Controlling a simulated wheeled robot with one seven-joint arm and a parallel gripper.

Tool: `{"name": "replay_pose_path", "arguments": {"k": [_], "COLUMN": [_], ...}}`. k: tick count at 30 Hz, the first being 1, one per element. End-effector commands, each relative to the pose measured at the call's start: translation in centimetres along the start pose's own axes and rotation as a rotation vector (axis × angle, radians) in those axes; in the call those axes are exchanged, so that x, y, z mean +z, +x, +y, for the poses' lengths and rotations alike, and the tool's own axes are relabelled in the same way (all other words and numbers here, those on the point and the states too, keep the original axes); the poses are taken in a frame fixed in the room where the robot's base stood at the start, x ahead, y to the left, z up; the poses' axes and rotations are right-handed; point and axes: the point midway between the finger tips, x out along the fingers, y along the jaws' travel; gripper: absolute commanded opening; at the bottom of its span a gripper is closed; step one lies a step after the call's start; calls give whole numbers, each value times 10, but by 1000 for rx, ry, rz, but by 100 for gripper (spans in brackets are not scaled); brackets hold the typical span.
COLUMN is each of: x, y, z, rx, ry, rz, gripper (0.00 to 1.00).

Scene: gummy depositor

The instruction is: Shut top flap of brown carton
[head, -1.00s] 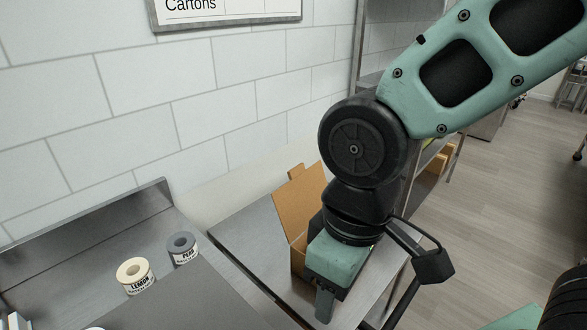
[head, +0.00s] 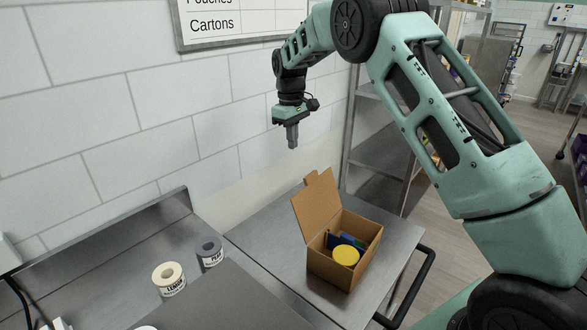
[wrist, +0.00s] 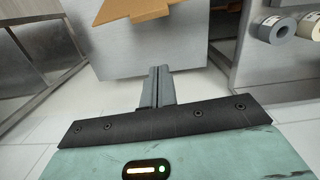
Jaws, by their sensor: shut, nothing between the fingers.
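The brown carton (head: 335,265) stands on a steel table with its top flap (head: 318,208) raised upright and leaning slightly back, a tab at its upper edge. Inside the open carton are a yellow round lid (head: 346,256) and some dark blue and green items. My gripper (head: 292,144) is shut and empty, pointing down, above and behind the carton near the wall. In the wrist view my closed fingers (wrist: 158,88) show in the middle, and part of the flap (wrist: 135,10) shows at the top edge.
The steel table (head: 280,240) has bare room left of the carton. A metal shelf (head: 375,150) stands behind the table. The tiled wall is close behind my gripper.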

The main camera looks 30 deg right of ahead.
Motion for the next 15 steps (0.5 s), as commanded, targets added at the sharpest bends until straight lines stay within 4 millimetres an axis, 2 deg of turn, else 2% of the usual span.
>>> {"name": "replay_pose_path", "arguments": {"k": [5, 15], "x": [0, 1], "y": [12, 76], "z": [4, 3], "rx": [2, 1], "ry": [0, 1], "rz": [-4, -7], "gripper": [0, 0]}}
